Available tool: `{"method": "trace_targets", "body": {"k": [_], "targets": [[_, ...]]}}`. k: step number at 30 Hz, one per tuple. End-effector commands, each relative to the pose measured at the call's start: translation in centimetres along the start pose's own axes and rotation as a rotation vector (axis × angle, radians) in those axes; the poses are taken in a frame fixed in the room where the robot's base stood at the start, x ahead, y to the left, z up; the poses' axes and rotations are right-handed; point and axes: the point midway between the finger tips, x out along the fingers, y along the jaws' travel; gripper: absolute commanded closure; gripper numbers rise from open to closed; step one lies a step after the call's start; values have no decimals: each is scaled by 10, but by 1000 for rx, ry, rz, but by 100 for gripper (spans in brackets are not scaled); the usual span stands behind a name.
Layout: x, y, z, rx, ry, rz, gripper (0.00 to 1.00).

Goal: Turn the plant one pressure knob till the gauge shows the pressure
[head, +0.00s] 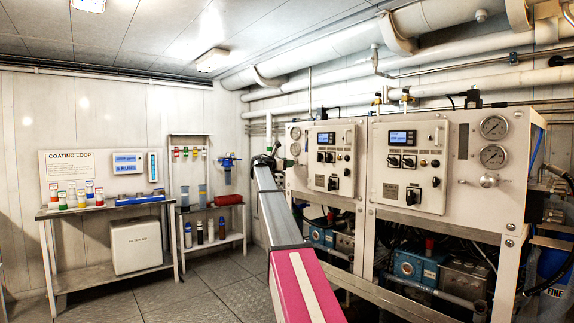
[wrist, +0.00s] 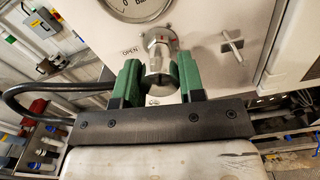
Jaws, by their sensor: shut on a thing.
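My gripper (wrist: 158,84) has its two green fingers on either side of the silver pressure knob (wrist: 158,47) and is shut on it. The knob has a small red mark on its upper face. The word OPEN is printed to its left on the pale panel. The gauge (wrist: 143,6) above the knob is cut off by the top edge; only its lower rim, a 0 and part of the unit show, and no needle can be read. In the head view my arm reaches to the left end of the farther panel (head: 312,185); the knob there is hidden behind the arm.
A cross-shaped handle (wrist: 232,44) sits right of the knob. A black hose (wrist: 30,95) curves at left. In the head view the nearer panel (head: 460,150) has two gauges and its own knob (head: 489,181). A bench (head: 105,208) stands at left; the floor between is clear.

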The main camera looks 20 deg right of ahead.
Motion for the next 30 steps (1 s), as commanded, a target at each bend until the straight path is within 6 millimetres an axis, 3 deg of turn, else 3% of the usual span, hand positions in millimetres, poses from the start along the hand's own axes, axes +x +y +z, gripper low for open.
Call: {"method": "trace_targets", "body": {"k": [8,30], "targets": [[0,0,0,95,0,-1,87],[0,0,0,587,-1,-1,87]]}}
